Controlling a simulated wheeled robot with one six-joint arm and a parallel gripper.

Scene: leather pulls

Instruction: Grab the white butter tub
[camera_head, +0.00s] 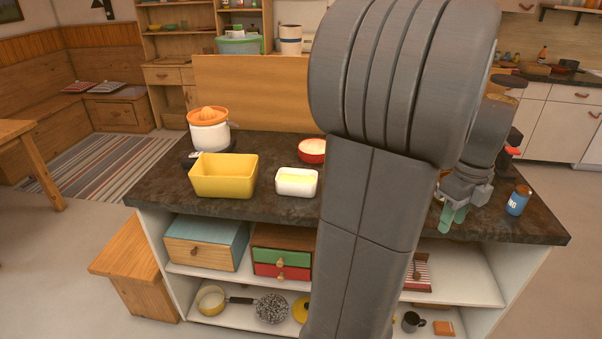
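The white butter tub (297,183) stands upright on the dark countertop, left of my arm. It is a small white box with a pale yellow top. My gripper (453,217) hangs at the right side of the counter, near its front edge, with green fingertips pointing down. A small gap shows between the fingertips and nothing is seen between them. It is well to the right of the tub, and my arm's large grey links stand between the two in this view.
A yellow bin (224,176) stands left of the tub, with an orange-topped juicer (209,130) behind it. A red bowl (312,150) is behind the tub, partly hidden by my arm. A blue can (517,200) stands right of my gripper. Shelves below the countertop (270,211) hold drawers and pans.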

